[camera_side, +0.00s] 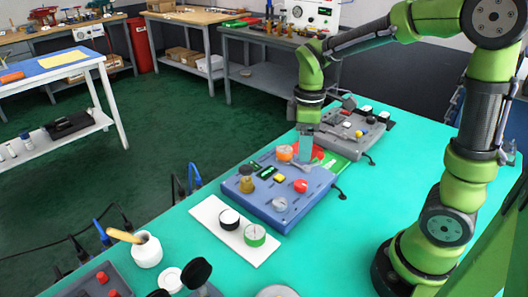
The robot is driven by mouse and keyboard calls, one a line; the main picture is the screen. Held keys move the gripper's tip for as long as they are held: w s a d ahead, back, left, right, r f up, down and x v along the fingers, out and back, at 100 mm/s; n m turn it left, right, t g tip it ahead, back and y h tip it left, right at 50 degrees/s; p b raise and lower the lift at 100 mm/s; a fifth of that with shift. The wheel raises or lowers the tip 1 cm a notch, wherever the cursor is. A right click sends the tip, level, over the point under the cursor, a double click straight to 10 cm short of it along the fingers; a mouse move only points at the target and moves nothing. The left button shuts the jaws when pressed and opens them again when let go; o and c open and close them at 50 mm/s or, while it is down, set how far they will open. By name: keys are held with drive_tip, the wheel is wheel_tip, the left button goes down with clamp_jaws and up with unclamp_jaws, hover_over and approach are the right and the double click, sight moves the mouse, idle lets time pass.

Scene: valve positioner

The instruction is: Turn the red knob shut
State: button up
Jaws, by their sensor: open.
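A red knob (301,186) sits on the right side of a blue control box (243,205) on the turquoise table. My gripper (303,162) points down over the far part of the box, a little behind the red knob and apart from it in the picture. It is open, and I see nothing held in it. The fingers are small here, so their height above the box is hard to tell. An orange knob (284,152) is just left of my gripper. The direction the red knob's marking points is too small to read.
The box also carries a brass knob (246,184), a yellow button (279,179) and a pale dial (280,204). A white plate (212,211) with black and green dials lies in front. A grey box (345,133) stands behind.

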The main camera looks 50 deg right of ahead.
sight(301, 183)
wheel_tip(301, 183, down, 12)
drive_tip(key=shift+f, duration=0.1)
idle(0.4)
drive_tip(key=c, duration=1)
drive_tip(key=shift+c, duration=0.2)
